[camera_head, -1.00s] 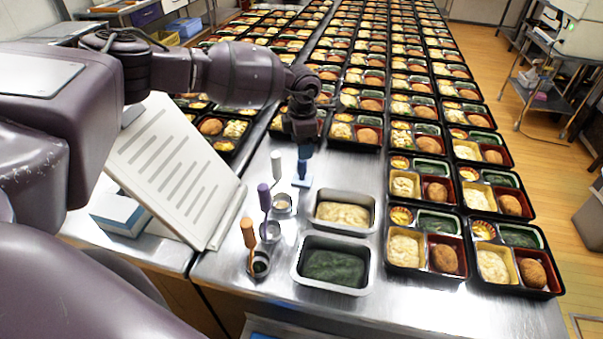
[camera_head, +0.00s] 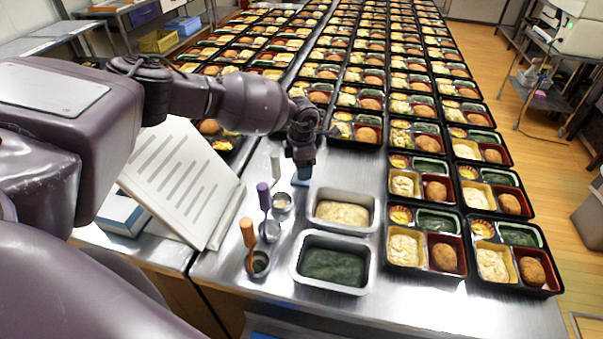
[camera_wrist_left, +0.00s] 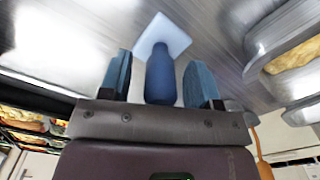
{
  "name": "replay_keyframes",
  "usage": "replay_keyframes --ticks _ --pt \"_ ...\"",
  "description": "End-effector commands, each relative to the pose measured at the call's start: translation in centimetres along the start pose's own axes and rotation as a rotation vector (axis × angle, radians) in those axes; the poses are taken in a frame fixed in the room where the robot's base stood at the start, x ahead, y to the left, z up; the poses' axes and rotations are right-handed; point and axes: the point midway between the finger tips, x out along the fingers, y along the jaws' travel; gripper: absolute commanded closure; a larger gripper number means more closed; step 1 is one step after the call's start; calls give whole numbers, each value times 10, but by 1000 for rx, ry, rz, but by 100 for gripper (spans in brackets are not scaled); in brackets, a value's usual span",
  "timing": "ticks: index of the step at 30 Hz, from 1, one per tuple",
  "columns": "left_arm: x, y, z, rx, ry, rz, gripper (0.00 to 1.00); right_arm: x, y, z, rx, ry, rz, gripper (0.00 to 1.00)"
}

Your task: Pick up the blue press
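The blue press has a dark blue handle and a pale, flat square base. In the left wrist view its handle (camera_wrist_left: 161,80) stands between the two fingers of my left gripper (camera_wrist_left: 163,82), with a gap on each side. Its base (camera_wrist_left: 165,37) rests on the steel counter. The left gripper is open around the handle. My right gripper is in neither view.
A pan of pale food (camera_head: 342,193) and a pan of green food (camera_head: 333,290) stand right of the press. Scoops with white (camera_head: 275,165), purple (camera_head: 263,196) and orange (camera_head: 248,233) handles stand to the left. A tilted board (camera_head: 185,185) stands farther left. Many bento trays fill the back and right.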

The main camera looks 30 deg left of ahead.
Motion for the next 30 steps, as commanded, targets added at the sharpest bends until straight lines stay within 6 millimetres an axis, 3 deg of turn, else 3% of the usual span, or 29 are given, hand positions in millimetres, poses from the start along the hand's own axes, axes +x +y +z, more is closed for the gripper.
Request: replay_keyframes --ticks 1,10,20,26,30 --pt "0 0 0 0 0 0 52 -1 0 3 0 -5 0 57" --pt "0 0 0 0 -1 0 95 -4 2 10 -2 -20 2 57" --pt "-7 0 1 0 -2 1 95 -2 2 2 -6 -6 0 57" --pt "-39 1 1 0 -4 2 95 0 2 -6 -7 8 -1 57" --pt "-74 1 0 1 -4 3 95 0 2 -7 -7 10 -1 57"
